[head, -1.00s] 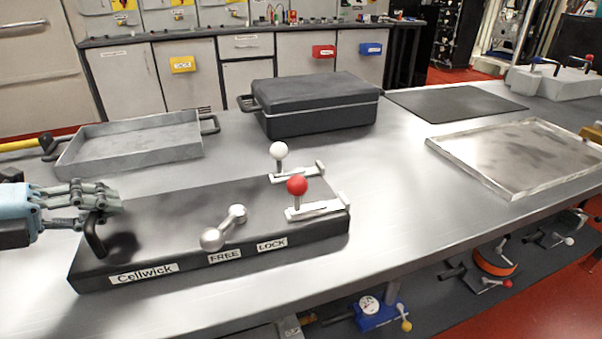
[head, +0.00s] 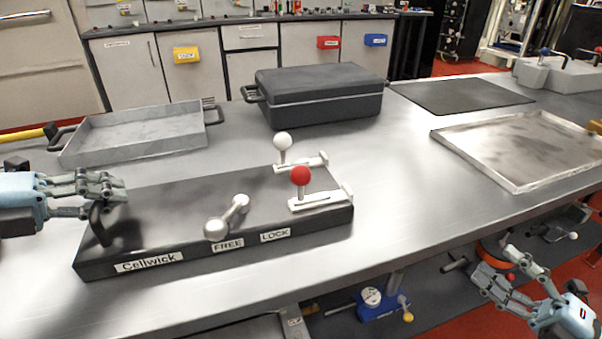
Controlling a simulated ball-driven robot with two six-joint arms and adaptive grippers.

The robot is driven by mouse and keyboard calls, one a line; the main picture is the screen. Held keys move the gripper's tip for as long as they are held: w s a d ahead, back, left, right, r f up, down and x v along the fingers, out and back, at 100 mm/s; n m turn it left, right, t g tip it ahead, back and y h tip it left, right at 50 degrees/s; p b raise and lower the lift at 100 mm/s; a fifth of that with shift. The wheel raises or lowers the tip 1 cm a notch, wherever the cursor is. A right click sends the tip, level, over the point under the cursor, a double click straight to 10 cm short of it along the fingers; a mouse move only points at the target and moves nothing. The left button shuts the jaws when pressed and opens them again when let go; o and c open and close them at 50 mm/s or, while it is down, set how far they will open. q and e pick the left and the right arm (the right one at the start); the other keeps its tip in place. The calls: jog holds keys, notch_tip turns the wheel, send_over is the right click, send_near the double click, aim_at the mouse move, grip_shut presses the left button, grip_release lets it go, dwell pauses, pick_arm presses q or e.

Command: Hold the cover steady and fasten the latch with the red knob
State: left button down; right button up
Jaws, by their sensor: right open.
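The dark cover (head: 190,205), labelled Cellwick, FREE and LOCK, lies on the bench's near left part. The latch with the red knob (head: 300,176) stands upright at its right end, on a pale latch base (head: 322,200). A latch with a white knob (head: 282,141) stands behind it. My right gripper (head: 492,270) is open and empty, beyond the bench's front edge at lower right.
A grey tray (head: 68,157) and a dark lidded case (head: 320,118) stand behind the cover. A black mat (head: 460,97) and a shallow metal tray (head: 520,184) lie to the right. The bench (head: 400,200) right of the latches is clear. Tools lie on a lower shelf.

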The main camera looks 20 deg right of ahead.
notch_tip(320, 180, up, 5)
jog(key=a+n+y, duration=0.2)
jog(key=n+y, duration=0.2)
jog(key=n, duration=0.1)
jog(key=n+g+y, duration=0.2)
jog(key=n+g, duration=0.7)
jog(key=n, duration=0.8)
send_near(301, 176)
jog(key=x, duration=0.7)
jog(key=w+f+x, duration=0.1)
jog(key=x, duration=0.2)
jog(key=shift+w+d, duration=0.15)
jog(key=shift+d, duration=0.05)
